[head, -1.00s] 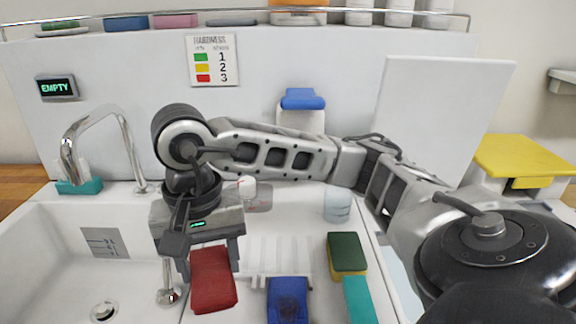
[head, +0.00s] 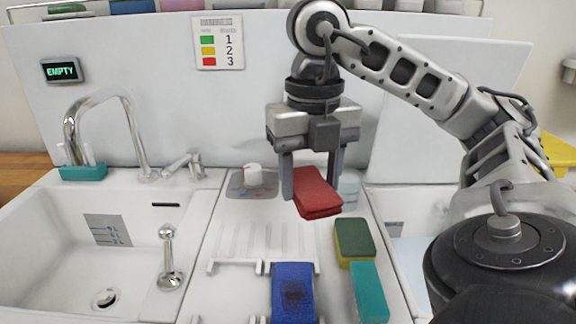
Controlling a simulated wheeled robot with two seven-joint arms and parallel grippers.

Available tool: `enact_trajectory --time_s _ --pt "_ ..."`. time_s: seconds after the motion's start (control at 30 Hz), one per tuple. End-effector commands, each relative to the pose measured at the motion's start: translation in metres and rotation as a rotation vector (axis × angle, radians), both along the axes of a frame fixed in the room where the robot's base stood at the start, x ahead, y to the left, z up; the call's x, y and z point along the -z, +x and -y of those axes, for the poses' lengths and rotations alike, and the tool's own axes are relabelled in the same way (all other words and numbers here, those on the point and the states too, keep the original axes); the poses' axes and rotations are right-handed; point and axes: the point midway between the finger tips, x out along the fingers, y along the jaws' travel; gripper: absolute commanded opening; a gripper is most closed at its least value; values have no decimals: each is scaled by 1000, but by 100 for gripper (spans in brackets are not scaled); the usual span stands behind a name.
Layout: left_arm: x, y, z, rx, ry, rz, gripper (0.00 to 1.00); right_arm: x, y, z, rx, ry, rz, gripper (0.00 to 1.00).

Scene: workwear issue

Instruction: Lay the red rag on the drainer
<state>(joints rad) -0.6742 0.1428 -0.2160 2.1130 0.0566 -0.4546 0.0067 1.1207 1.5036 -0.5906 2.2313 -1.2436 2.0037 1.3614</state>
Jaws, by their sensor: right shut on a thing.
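The red rag (head: 316,194) is a folded cloth held between the fingers of my right gripper (head: 312,180). It hangs in the air, tilted, above the back right part of the drainer (head: 262,243). The drainer is a white ribbed area right of the sink basin, with raised ribs and a low white rack edge. My right gripper points down and is shut on the rag. My left gripper does not show.
A blue sponge (head: 292,291) with a dark stain lies at the drainer's front. A green-and-yellow sponge (head: 354,240) and a teal block (head: 369,291) lie to its right. A dial (head: 253,177) sits behind. The sink basin (head: 50,250) is at left, with a chrome tap (head: 75,130).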

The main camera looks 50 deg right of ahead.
Motion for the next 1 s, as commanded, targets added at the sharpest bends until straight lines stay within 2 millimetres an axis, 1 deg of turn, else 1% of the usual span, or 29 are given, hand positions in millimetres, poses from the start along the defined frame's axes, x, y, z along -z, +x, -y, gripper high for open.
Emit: enact_trajectory --time_s 0.03,0.1,0.2,0.27,0.37,0.5,0.67,0.7,0.77,0.8,0.9,1.0 --pt "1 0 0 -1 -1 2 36 -2 -4 3 93 -2 2 26" --pt "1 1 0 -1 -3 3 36 -4 -7 6 196 -3 5 26" --pt "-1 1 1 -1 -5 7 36 -6 -9 7 285 -3 6 26" --pt "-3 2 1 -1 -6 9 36 -6 -7 7 311 -2 5 26" --pt "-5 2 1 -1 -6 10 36 -1 7 6 322 1 3 26" --pt "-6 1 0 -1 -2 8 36 15 40 3 320 2 0 26" --pt "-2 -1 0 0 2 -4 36 33 80 0 320 2 2 26" --pt "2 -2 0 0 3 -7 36 42 87 0 321 0 -1 26" --pt "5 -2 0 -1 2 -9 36 55 96 0 322 -3 0 26" --pt "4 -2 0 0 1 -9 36 60 101 0 322 -2 0 26" --pt "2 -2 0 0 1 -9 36 73 113 0 323 -3 3 26" --pt "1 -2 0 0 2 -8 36 80 119 -1 321 -3 3 26"
